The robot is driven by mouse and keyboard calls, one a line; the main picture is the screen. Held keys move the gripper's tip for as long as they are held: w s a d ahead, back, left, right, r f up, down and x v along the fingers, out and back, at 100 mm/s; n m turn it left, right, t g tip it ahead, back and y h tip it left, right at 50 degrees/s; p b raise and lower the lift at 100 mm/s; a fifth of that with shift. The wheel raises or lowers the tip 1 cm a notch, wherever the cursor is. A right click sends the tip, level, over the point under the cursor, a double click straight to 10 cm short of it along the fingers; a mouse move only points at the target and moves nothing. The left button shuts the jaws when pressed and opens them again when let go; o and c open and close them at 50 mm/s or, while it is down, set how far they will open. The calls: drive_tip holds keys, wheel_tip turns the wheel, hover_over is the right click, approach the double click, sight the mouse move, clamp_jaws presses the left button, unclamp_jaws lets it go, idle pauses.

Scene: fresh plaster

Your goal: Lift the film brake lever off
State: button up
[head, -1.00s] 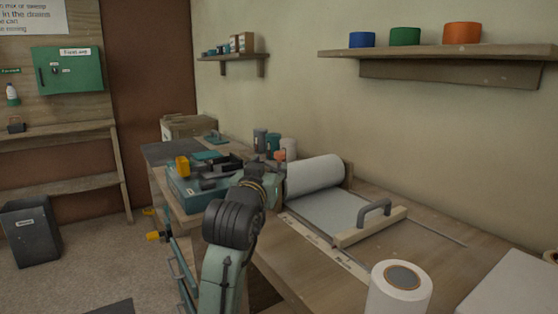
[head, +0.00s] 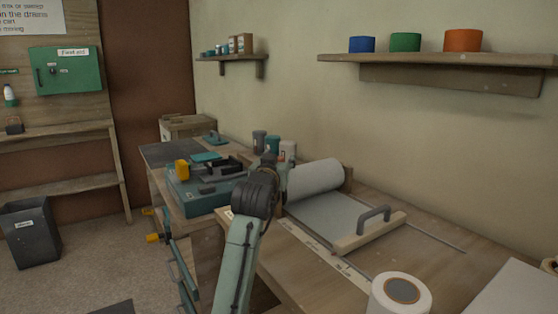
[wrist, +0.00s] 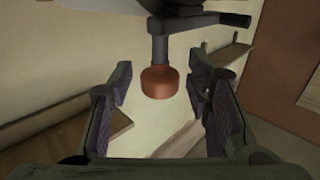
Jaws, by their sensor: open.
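In the wrist view, a rounded orange-red knob (wrist: 159,82) sits on a grey stem, which joins a dark grey bar at the top; this looks like the film brake lever. My gripper (wrist: 160,78) is open. Its two fingers stand left and right of the knob, with gaps on both sides, and I see no contact. In the head view, my arm hides most of the gripper and the lever area beside the pale film roll (head: 316,179).
The roll's sheet runs under a wooden bar with a grey handle (head: 374,212). A white roll (head: 398,296) stands at the front. A teal case (head: 197,196) lies left of my arm, with several small tubs behind. A shelf (head: 440,55) hangs above.

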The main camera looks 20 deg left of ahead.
drive_tip(key=shift+c, duration=0.4)
clamp_jaws()
idle(0.4)
